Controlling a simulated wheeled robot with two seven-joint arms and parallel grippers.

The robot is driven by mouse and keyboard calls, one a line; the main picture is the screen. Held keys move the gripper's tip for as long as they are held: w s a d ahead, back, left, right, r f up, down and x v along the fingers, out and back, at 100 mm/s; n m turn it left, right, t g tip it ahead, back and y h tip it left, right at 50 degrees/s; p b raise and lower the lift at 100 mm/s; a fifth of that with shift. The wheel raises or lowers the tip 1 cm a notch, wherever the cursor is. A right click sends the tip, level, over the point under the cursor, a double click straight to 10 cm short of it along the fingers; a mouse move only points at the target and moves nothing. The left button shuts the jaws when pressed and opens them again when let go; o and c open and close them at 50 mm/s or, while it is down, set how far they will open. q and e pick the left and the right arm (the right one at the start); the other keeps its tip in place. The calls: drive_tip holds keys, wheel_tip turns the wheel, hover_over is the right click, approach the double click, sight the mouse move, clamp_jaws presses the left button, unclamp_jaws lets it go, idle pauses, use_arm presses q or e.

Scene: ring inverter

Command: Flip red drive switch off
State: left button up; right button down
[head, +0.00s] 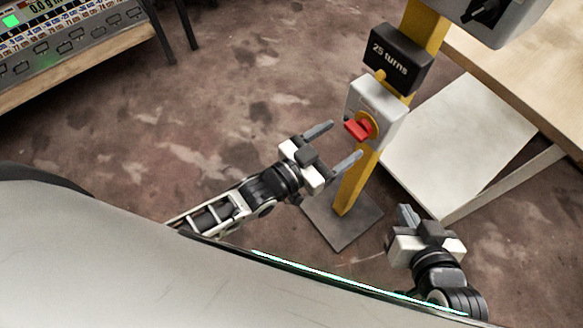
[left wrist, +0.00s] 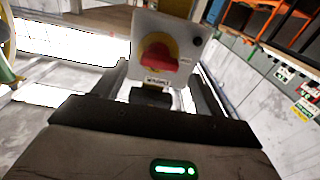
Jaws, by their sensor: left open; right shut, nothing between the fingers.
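The red drive switch (head: 357,129) is a red rotary handle on a yellow disc, set in a grey-white box (head: 388,103) on a yellow post (head: 352,185). In the left wrist view the red handle (left wrist: 159,58) sits just beyond my fingers, a little above the gap between them. My left gripper (head: 339,145) is open, its two fingers pointing at the switch from the left, apart from it as far as I can tell. My right gripper (head: 407,215) is shut and empty, low at the right of the post, away from the switch.
A black "25 turns" sign (head: 401,59) is on the post above the switch box. The post stands on a square metal base plate (head: 341,222). A wooden table (head: 540,65) and a pale panel (head: 460,135) lie to the right. A control console (head: 75,40) is at upper left. Floor between is clear.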

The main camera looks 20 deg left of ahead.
use_arm(q)
drive_tip(key=v, duration=1.2)
drive_tip(key=shift+s, duration=0.1)
drive_tip(key=a+n+g+y, duration=0.1)
drive_tip(key=y, duration=0.1)
drive_tip(key=a+n+g+y, duration=0.1)
drive_tip(key=n+y, duration=0.1)
drive_tip(key=a+n+g+y, duration=0.1)
drive_tip(key=a+y, duration=0.1)
drive_tip(key=y, duration=0.1)
drive_tip(key=shift+s+f+n+g, duration=0.15)
drive_tip(key=shift+s+n+g, duration=0.15)
drive_tip(key=shift+s+n, duration=0.1)
drive_tip(key=shift+s+a+f, duration=0.1)
drive_tip(key=shift+a, duration=0.05)
drive_tip(key=shift+c, duration=0.3)
